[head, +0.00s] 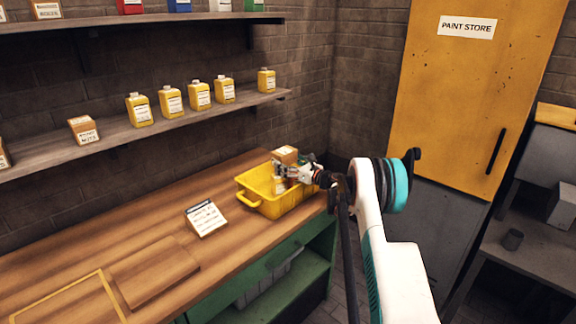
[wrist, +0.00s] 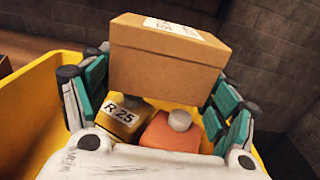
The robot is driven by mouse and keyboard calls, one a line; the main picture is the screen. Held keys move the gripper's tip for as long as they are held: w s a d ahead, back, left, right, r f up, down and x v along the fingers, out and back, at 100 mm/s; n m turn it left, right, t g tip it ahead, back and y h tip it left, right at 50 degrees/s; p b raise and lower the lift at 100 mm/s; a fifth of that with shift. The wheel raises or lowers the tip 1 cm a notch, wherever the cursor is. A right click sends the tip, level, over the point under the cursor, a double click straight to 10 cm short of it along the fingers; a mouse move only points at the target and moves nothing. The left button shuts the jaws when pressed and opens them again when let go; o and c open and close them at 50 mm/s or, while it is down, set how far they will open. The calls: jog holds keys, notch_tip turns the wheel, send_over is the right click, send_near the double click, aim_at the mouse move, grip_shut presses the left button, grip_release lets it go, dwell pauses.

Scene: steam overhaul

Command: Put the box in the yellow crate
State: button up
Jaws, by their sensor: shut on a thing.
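A brown cardboard box (wrist: 165,58) with a white label is held between the fingers of my gripper (wrist: 155,85) in the wrist view. In the head view the box (head: 286,154) is at the far side of the yellow crate (head: 262,202), at about rim height or just above. My gripper (head: 288,170) is over the crate in the head view. The crate wall (wrist: 30,95) also shows in the wrist view. Below the box, a yellow bottle (wrist: 122,115) labelled R 25 and an orange container (wrist: 172,135) lie inside the crate.
The crate stands on a wooden bench (head: 170,225) near its right end. Yellow bottles (head: 199,95) and a small box (head: 83,130) are on the shelf behind. The bench between sign and wall is clear.

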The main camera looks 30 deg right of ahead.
jog(key=shift+f+b, duration=0.35)
jog(key=shift+b, duration=0.1)
jog(key=shift+f, duration=0.2)
jog(key=o, duration=1.5)
jog(key=shift+c, duration=0.2)
jog(key=shift+r, duration=0.15)
jog(key=shift+r+p, duration=0.5)
jog(key=shift+r, duration=0.1)
jog(key=p+v, duration=0.1)
jog(key=v, duration=1.1)
jog(key=shift+p, duration=0.3)
